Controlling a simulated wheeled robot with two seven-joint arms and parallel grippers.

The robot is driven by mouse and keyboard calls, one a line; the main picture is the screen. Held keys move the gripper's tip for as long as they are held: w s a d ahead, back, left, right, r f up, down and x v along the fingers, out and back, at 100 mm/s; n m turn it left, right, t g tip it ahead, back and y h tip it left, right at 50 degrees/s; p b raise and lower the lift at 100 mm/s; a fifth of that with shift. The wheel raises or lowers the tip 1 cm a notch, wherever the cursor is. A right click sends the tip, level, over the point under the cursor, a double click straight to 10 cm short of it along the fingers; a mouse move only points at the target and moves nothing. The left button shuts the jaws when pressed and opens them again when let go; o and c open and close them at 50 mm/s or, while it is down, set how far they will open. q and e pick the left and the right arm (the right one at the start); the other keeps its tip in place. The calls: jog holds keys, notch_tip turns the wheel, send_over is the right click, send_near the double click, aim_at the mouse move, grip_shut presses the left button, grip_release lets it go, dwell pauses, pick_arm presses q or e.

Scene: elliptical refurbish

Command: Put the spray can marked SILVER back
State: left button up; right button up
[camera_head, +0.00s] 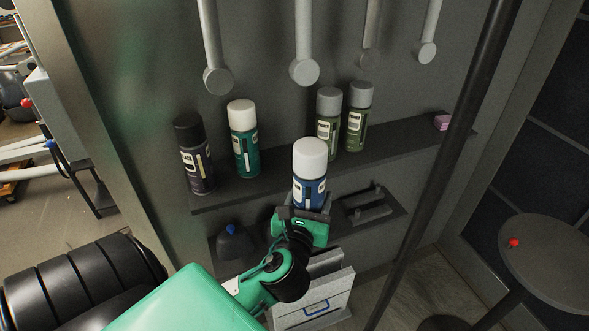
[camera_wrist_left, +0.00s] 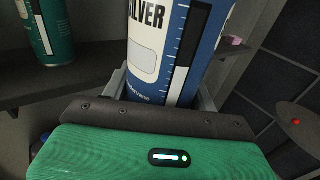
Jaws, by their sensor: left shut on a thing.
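The spray can marked SILVER (camera_head: 310,172) is blue with a white cap. It stands roughly upright in my left gripper (camera_head: 305,208), which is shut on its lower part. In the left wrist view the SILVER can (camera_wrist_left: 172,50) fills the upper middle, and its lettering is readable. In the head view the can is in front of the dark shelf (camera_head: 270,179), overlapping its front edge. I cannot tell whether it touches the shelf. My right gripper is not in view.
On the shelf stand a black can (camera_head: 194,155), a green can with white cap (camera_head: 243,140) and two grey-capped green cans (camera_head: 328,122) on the right. A gap lies between the white-capped green can and these two. A dark pole (camera_head: 440,160) stands at right; rods hang above.

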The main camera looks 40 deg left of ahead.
pick_arm(q)
jog(key=s+a+r+n+g+y, duration=0.1)
jog(key=a+r+n+g+y, duration=0.1)
jog(key=a+r+n+y, duration=0.3)
jog(key=w+a+p, duration=0.1)
jog(key=w+a, duration=0.3)
jog(key=w+a+f+m+h+p, duration=0.1)
jog(key=w+a, duration=0.2)
jog(key=w, duration=0.1)
jog(key=w+a+m+p, duration=0.1)
jog(key=w+a, duration=0.3)
jog(key=shift+w+a+f+h+p, duration=0.3)
jog(key=shift+w+p, duration=0.05)
jog(key=shift+p, duration=0.05)
jog(key=shift+w+a+f, duration=0.1)
jog(key=shift+f, duration=0.1)
jog(key=shift+f+p, duration=0.3)
jog(key=shift+f, duration=1.35)
jog(key=o, duration=0.9)
jog(key=shift+f, duration=0.2)
jog(key=o, duration=0.5)
